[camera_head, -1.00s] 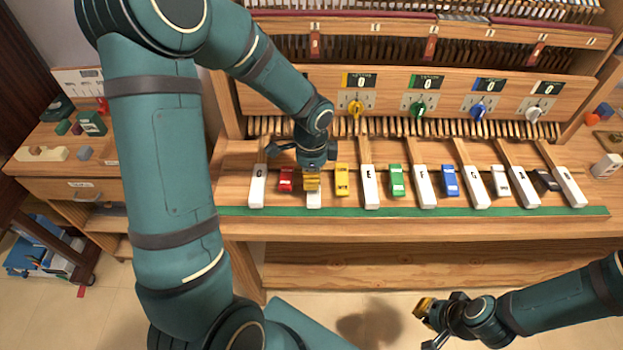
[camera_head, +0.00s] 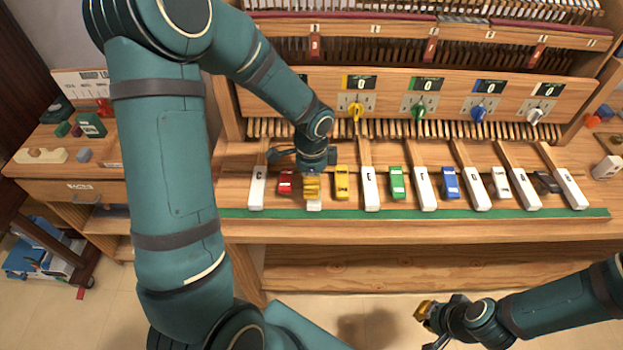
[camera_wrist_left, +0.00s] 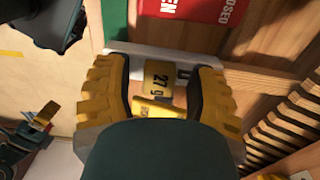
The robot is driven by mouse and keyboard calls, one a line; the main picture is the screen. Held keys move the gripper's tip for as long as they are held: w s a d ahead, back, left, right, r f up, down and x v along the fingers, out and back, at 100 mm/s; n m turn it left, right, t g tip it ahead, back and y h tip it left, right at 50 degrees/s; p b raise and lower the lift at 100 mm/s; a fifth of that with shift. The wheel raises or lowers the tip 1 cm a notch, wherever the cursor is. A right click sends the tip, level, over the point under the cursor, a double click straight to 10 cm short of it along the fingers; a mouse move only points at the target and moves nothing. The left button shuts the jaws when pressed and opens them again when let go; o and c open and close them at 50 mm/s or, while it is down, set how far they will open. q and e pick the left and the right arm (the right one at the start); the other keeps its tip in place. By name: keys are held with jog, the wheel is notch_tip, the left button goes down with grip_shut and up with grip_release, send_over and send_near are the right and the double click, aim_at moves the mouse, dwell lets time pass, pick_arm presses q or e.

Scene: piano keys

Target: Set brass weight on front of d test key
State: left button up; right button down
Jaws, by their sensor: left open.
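The brass weight (camera_wrist_left: 158,78), marked 27 g, sits between my left gripper's two yellow fingers in the left wrist view. It appears to be on the white D key (camera_wrist_left: 130,48), whose letter partly shows; exact contact underneath is hidden. My left gripper (camera_head: 312,187) is open around the weight, with space visible beside it. In the head view the gripper hides the weight and most of the D key, leaving its white front end (camera_head: 314,205) visible. My right gripper (camera_head: 428,325) is at the lower right, away from the keys; its finger gap is unclear.
A red block (camera_head: 286,182) stands close left of my left gripper and a yellow block (camera_head: 342,183) close right. White C (camera_head: 257,190) and E (camera_head: 370,190) keys lie beyond them. A green strip (camera_head: 450,213) runs along the front edge. Dials (camera_head: 418,111) line the panel behind.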

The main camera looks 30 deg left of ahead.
pick_arm(q)
notch_tip(320, 180, up, 12)
jog(key=p, duration=0.2)
jog(key=shift+p, duration=0.3)
dwell(0.4)
